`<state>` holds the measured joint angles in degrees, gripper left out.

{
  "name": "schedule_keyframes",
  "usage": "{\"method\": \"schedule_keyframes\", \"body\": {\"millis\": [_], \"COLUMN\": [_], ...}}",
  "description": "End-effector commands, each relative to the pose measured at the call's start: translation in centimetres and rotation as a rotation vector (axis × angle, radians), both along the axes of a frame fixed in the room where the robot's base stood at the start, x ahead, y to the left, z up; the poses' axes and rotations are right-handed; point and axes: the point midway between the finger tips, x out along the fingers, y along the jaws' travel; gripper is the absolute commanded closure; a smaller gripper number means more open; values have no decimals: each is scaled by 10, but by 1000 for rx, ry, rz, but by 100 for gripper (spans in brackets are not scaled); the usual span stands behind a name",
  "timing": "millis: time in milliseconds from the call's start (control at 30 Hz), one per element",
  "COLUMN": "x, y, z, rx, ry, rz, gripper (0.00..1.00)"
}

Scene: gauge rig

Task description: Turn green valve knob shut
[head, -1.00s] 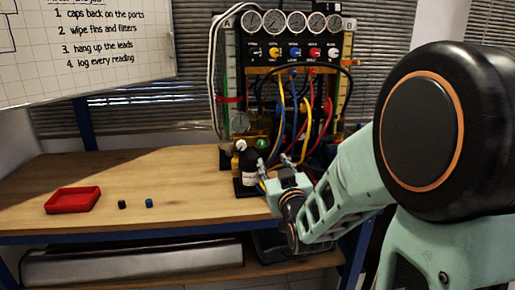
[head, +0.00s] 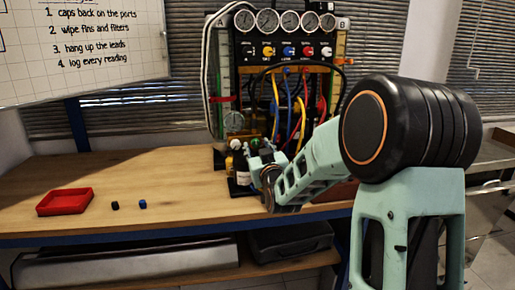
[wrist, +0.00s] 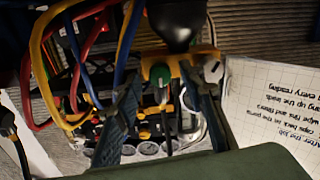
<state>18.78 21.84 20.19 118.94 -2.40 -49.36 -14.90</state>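The green valve knob (wrist: 160,74) sits on a yellow fitting near the top middle of the wrist view, which looks upside down. In the head view the green knob (head: 254,141) shows as a small spot low on the gauge rig (head: 290,70), just above my gripper (head: 262,158). In the wrist view the two fingers of my gripper (wrist: 162,82) are apart, one on each side of the green knob. I cannot tell whether either finger touches it.
Coloured hoses (head: 290,105) hang in front of the rig.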

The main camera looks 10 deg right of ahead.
Motion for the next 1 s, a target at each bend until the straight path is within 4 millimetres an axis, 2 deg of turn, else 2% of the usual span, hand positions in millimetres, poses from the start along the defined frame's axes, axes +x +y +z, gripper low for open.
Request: {"method": "schedule_keyframes", "body": {"millis": [200, 567, 1000], "x": [0, 0, 0], "y": [0, 0, 0], "z": [0, 0, -2], "rx": [0, 0, 89], "ry": [0, 0, 2], "rz": [0, 1, 0], "gripper": [63, 100, 100]}}
